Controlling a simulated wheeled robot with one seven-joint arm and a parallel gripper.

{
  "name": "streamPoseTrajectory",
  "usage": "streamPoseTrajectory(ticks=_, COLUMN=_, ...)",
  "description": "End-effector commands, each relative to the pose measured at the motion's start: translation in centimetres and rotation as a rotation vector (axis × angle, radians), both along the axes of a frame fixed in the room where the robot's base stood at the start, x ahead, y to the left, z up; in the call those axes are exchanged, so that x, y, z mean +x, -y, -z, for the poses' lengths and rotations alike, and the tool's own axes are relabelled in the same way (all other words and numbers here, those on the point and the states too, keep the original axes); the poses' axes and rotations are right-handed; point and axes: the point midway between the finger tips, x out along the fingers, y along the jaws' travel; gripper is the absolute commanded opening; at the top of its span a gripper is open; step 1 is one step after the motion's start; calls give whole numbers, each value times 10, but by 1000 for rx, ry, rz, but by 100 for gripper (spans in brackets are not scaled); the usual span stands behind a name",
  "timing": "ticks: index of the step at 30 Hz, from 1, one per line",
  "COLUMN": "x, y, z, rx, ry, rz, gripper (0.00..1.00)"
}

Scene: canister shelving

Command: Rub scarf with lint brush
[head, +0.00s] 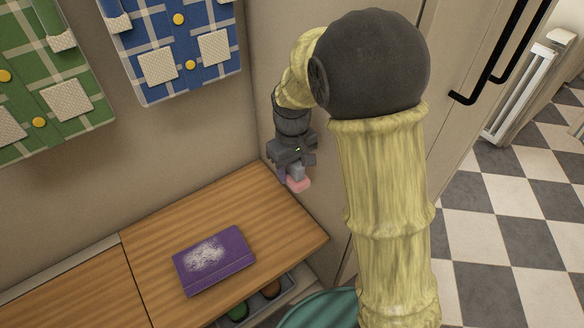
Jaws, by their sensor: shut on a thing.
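A folded purple scarf (215,259) lies flat on the wooden surface, with a whitish patch of lint near its middle. My gripper (296,177) is shut on a pink and grey thing, which looks like the lint brush (298,185). The gripper points down beside the wall, up and to the right of the scarf in the picture. The brush is apart from the scarf. The fingers hide much of the brush, and its height above the surface is hard to tell.
The wooden surface (155,235) is bare around the scarf. Green plaid (45,75) and blue plaid (185,50) garments hang on the wall. An open drawer (262,300) with round things shows below the front edge. A cabinet with black handles (490,75) stands right, above checkered floor.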

Motion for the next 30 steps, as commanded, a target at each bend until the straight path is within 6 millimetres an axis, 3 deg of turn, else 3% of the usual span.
streamPoseTrajectory(ticks=1, x=0, y=0, z=0, rx=0, ry=0, rz=0, gripper=43)
streamPoseTrajectory(ticks=3, x=0, y=0, z=0, rx=0, ry=0, rz=0, gripper=29)
streamPoseTrajectory(ticks=4, x=0, y=0, z=0, rx=0, ry=0, rz=0, gripper=27)
streamPoseTrajectory(ticks=11, x=2, y=-1, z=14, rx=2, ry=-5, rz=46, gripper=27)
streamPoseTrajectory(ticks=14, x=6, y=-2, z=36, rx=3, ry=-8, rz=129, gripper=27)
streamPoseTrajectory(ticks=24, x=6, y=6, z=145, rx=0, ry=-9, rz=561, gripper=27)
streamPoseTrajectory(ticks=30, x=4, y=9, z=166, rx=0, ry=0, rz=653, gripper=27)
